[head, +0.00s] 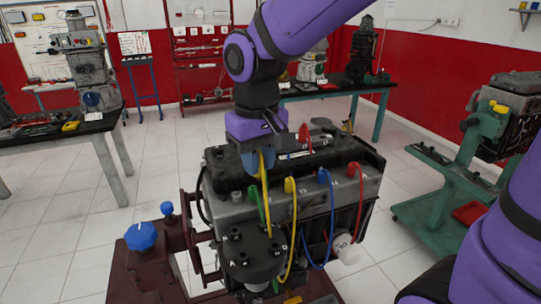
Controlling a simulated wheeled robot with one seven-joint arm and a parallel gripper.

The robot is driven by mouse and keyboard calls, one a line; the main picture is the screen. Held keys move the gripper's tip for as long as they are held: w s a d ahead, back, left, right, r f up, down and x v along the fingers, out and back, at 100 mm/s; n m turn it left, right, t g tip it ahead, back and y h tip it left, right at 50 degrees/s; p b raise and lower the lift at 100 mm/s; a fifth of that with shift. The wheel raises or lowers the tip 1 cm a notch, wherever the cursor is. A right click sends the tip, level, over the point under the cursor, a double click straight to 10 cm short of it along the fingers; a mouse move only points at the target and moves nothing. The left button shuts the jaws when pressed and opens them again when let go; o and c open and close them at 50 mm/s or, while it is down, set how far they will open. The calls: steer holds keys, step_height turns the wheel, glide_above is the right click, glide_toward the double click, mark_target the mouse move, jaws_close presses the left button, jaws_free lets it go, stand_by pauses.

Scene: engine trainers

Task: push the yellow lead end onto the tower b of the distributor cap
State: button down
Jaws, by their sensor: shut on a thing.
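My gripper (258,163) is at the engine's near left top edge, shut on the yellow lead end (266,158). Yellow cable hangs from it toward the dark distributor cap (252,254), which sits low at the engine's front left. The cap has several short towers and pale letters, an A at its left and what looks like a B at its right. The held end is above the cap and apart from it. A yellow boot (290,185) sits on the engine top, its cable running down past the cap's right side. Which tower is b is too small to tell for certain.
Green (254,193), blue (323,176) and red (354,168) leads run close around the engine (335,192). A blue knob (140,236) stands on the dark red stand at left. Another engine trainer (505,120) is at right. White tiled floor (60,240) is clear at left.

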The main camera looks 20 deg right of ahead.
steer(key=shift+s+a, duration=0.2)
steer(key=shift+a, duration=2.65)
steer(key=shift+f, duration=2.5)
steer(key=shift+f, duration=0.2)
steer(key=shift+f, duration=2.55)
steer(key=shift+f, duration=0.9)
steer(key=shift+r, duration=0.1)
step_height(320, 180, up, 7)
steer(key=n, duration=0.5)
steer(key=shift+n, duration=0.4)
